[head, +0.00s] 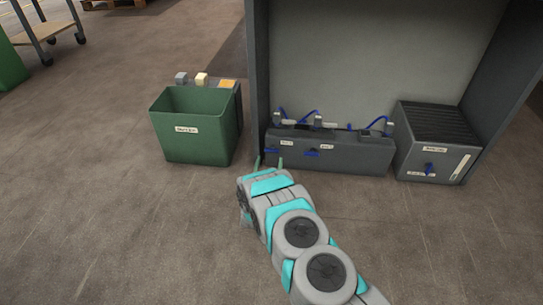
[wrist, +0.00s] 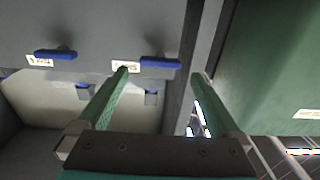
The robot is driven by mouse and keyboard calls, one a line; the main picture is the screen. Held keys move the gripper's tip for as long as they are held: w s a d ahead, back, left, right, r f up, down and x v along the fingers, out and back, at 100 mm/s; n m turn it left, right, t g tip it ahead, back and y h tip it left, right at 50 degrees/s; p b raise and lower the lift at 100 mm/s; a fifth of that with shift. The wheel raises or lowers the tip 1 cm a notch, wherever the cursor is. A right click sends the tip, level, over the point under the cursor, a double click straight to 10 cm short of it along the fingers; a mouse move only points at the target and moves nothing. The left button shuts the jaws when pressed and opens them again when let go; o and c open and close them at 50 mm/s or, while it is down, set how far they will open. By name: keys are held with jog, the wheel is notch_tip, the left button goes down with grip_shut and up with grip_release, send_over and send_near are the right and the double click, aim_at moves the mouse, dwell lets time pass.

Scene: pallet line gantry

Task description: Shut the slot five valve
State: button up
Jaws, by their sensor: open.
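A long grey valve block (head: 345,160) stands at the foot of the gantry, with blue handles and white labels on its front. Its left blue handle (head: 271,150) also shows in the wrist view (wrist: 160,62), lying crosswise just beyond my fingertips. A second blue handle (head: 311,153) appears left of it in the wrist view (wrist: 55,54), also crosswise. The label text is too small to read, so I cannot tell which valve is slot five. My gripper (head: 268,162) is open and empty in front of the block's left end; in the wrist view (wrist: 160,74) its green fingers are spread apart.
A green bin (head: 190,140) stands close on the left of the block; its wall (wrist: 275,60) fills the wrist view's right side. A grey ribbed box (head: 430,150) with a blue handle stands at right. Gantry posts (head: 257,70) flank the block. Floor in front is clear.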

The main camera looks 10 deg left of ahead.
aim_at(271, 152)
jog(key=shift+w, duration=2.35)
jog(key=c, duration=1.2)
